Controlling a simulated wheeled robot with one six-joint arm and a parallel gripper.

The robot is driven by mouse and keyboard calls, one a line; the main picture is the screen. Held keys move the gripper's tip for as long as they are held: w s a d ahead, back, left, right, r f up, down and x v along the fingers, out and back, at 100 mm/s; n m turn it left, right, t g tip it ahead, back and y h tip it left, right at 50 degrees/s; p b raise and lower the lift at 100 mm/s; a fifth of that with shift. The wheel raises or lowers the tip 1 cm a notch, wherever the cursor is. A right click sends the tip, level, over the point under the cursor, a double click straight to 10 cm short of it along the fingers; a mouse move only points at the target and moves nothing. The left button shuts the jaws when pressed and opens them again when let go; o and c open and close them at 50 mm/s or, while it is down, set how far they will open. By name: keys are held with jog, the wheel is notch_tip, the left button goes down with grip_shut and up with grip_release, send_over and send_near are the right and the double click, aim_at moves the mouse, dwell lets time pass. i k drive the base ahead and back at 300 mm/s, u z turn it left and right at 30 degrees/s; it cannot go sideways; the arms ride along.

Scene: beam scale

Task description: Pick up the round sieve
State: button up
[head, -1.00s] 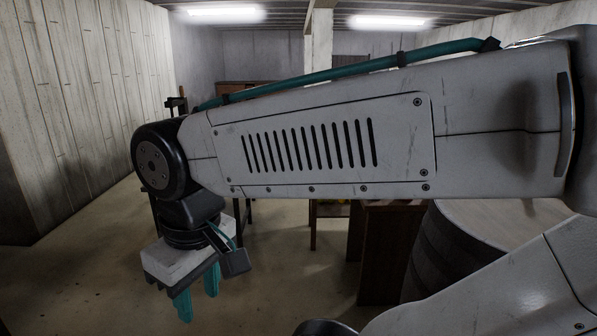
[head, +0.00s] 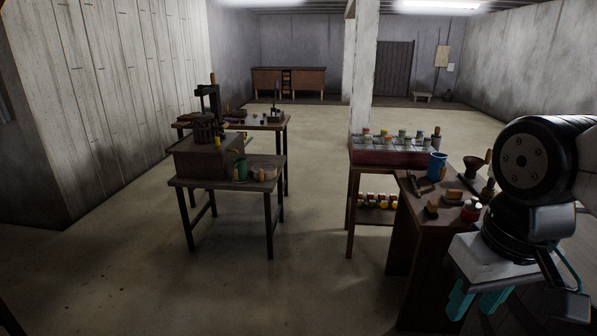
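A round, shallow, pale-rimmed thing (head: 264,164) lies on the small left table (head: 228,182), at its right side. It looks like the round sieve, but it is small and dim in the head view. My gripper (head: 478,304) hangs at the lower right, with its teal fingers pointing down. The fingers stand apart with nothing visible between them. My gripper is far from the round thing and closer to the wooden cabinet on the right.
A green cup (head: 240,168) and a brown box (head: 207,156) share the left table. Another table (head: 268,124) stands behind it. A cluttered wooden cabinet (head: 421,232), a blue cup (head: 437,166) and a rack of jars (head: 392,157) are on the right. Open floor lies between.

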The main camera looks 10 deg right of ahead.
aim_at(262, 172)
jog(key=i, duration=3.75)
jog(key=u, duration=1.25)
